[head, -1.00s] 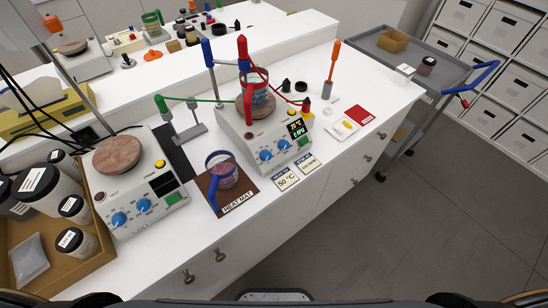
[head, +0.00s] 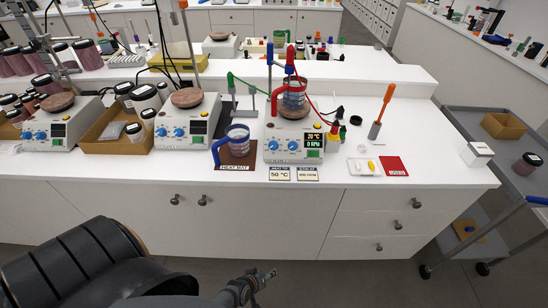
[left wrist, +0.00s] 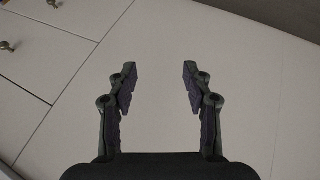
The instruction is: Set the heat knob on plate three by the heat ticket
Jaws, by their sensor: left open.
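The rightmost hotplate (head: 268,158) on the bench has a lit display reading 20 °C and 0 RPM; its plate number is too small to read. It has two blue knobs, a left knob (head: 273,145) and a right knob (head: 293,146). A glass with red and blue clamps (head: 294,95) stands on its top. The heat ticket (head: 279,174), reading 50 °C, lies in front of it beside a stir ticket (head: 307,174). My left gripper (head: 262,279) is low before the drawers, well short of the hotplate. In the left wrist view it is open and empty (left wrist: 157,85).
A blue-handled beaker (head: 238,140) stands on the heat mat left of the hotplate. Two more hotplates, a middle one (head: 170,142) and a left one (head: 45,143), stand further left. An orange-handled tool (head: 386,97) and red card (head: 394,167) are right. A grey cart (head: 470,125) stands beside the bench.

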